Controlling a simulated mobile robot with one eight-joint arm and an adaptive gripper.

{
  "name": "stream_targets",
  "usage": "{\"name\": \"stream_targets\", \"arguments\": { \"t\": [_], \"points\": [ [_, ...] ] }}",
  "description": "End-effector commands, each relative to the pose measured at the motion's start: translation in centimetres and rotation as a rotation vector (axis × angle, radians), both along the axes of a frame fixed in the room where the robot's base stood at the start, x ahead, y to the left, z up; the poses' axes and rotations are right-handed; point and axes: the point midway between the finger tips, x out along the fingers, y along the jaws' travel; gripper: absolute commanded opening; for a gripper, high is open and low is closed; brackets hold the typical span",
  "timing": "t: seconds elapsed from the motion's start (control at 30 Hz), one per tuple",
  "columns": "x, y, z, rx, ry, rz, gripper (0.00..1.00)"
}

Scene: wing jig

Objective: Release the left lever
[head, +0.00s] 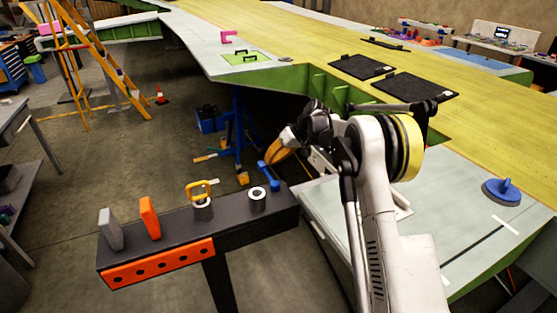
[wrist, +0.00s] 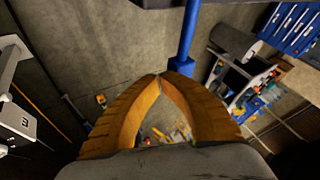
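A blue lever-like handle (head: 268,176) stands at the right end of the black bench fixture (head: 250,232). A yellow handle (head: 203,188) sits to its left on a metal cylinder. I cannot tell which part is the left lever. My gripper (head: 270,158) is just above the blue handle in the head view, its orange fingers pointing down and left. In the wrist view the fingertips of my gripper (wrist: 160,77) meet, with nothing visible between them. A blue bar (wrist: 188,40) shows just right of the tips; contact cannot be told.
An orange block (head: 150,217) and a grey block (head: 110,229) stand upright on the fixture's left part. A bare metal ring (head: 257,198) is near the blue handle. The green and yellow wing panel (head: 290,35) lies behind. Open floor (head: 90,185) is to the left.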

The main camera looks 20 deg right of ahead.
Motion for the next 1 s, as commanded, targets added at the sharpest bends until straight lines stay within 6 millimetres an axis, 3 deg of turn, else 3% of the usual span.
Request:
{"name": "stream_targets", "arguments": {
  "t": [0.43,1.0],
  "points": [
    [-0.3,5.0,0.0,0.001,0.0,0.397,0.0],
    [-1.6,7.7,0.0,0.0,0.0,0.385,0.0]
  ]
}}
